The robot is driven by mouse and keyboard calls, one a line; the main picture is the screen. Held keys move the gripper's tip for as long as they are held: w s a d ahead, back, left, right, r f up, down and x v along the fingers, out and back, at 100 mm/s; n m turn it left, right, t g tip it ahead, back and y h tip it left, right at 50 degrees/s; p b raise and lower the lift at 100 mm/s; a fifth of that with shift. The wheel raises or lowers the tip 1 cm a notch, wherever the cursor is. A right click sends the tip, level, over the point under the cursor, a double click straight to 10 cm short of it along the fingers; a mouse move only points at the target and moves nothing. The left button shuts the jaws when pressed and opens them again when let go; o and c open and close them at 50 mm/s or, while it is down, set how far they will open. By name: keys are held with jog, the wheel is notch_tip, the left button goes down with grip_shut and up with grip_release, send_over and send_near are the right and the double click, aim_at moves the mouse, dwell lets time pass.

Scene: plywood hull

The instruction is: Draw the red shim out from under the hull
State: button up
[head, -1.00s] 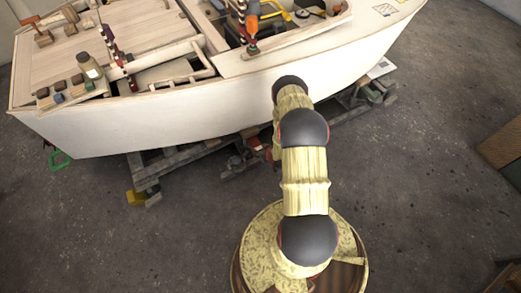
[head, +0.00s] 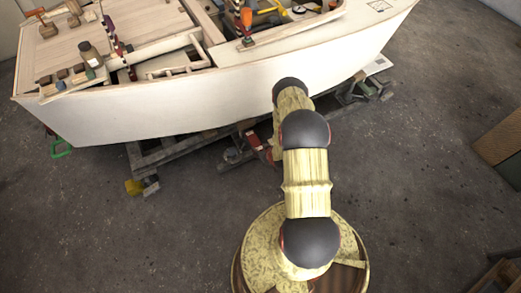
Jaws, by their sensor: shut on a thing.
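The white plywood hull (head: 200,103) spans the upper picture, resting on grey timber supports (head: 170,152). My arm reaches up from my base, then down to the hull's lower edge. My gripper (head: 232,156) shows small and dark there, left of the arm, beside a reddish part that I cannot clearly make out. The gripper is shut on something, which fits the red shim. The shim's outline is not distinct, and the hull, supports and arm hide much of that spot.
A yellow block (head: 134,187) lies by the left support, and a green item (head: 61,150) lies further left. Wooden panels (head: 499,148) stand at the right edge. Tools and clamps sit on the hull. The grey floor between my base and the hull is bare.

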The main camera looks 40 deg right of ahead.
jog(key=o, duration=1.3)
jog(key=v, duration=1.2)
